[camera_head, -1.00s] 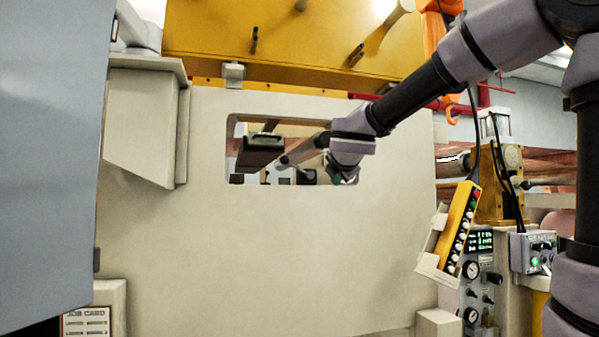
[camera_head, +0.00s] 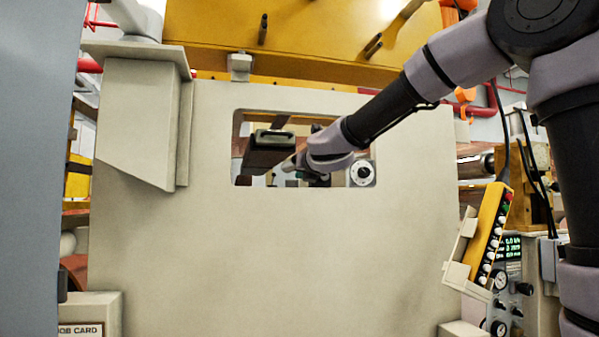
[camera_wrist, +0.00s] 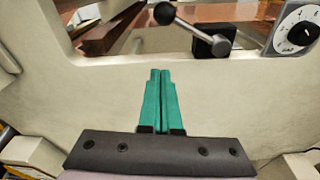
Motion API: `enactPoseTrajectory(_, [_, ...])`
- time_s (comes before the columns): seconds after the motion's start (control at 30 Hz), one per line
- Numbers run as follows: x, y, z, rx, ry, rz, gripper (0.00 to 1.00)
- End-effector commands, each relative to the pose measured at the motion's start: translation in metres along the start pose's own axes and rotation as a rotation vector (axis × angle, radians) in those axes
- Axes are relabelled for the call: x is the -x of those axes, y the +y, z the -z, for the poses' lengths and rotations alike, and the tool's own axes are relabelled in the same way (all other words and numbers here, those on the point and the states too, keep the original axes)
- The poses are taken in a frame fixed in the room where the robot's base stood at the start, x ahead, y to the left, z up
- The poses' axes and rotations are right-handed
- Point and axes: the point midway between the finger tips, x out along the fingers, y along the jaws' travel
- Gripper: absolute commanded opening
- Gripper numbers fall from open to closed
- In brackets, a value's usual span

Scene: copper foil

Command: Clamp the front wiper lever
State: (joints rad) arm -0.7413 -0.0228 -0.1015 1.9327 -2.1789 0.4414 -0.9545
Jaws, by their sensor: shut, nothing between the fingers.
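A lever with a black ball knob and a metal rod (camera_wrist: 190,30) rises from a black block (camera_wrist: 213,40) behind the opening, in the wrist view. The rod leans to the left, with the knob at its upper left end. My gripper (camera_wrist: 160,71) has its two green fingers together, with nothing between them. Its tips point at the lever from below the opening's lower edge in the picture, apart from the knob and rod. In the head view my arm reaches to the opening, and my wrist hides most of the lever's area.
A cream panel (camera_head: 270,250) surrounds the rectangular opening. A dark bar (camera_head: 268,150) sits at the opening's left, and a white dial (camera_head: 362,173) at its right. A yellow button pendant (camera_head: 488,235) hangs at the right. A grey-blue panel (camera_head: 40,170) fills the left edge.

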Motion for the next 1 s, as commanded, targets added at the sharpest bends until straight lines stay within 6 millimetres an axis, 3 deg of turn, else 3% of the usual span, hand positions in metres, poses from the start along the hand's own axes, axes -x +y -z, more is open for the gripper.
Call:
enactPoseTrajectory(0.43, [-0.093, -0.001, 0.001, 0.001, 0.0, 0.003, 0.0])
enactPoseTrajectory(0.6, [-0.082, 0.0, -0.025, -0.003, -0.003, -0.001, 0.0])
enactPoseTrajectory(1.0, [-0.076, -0.001, -0.039, -0.002, -0.001, 0.001, 0.0])
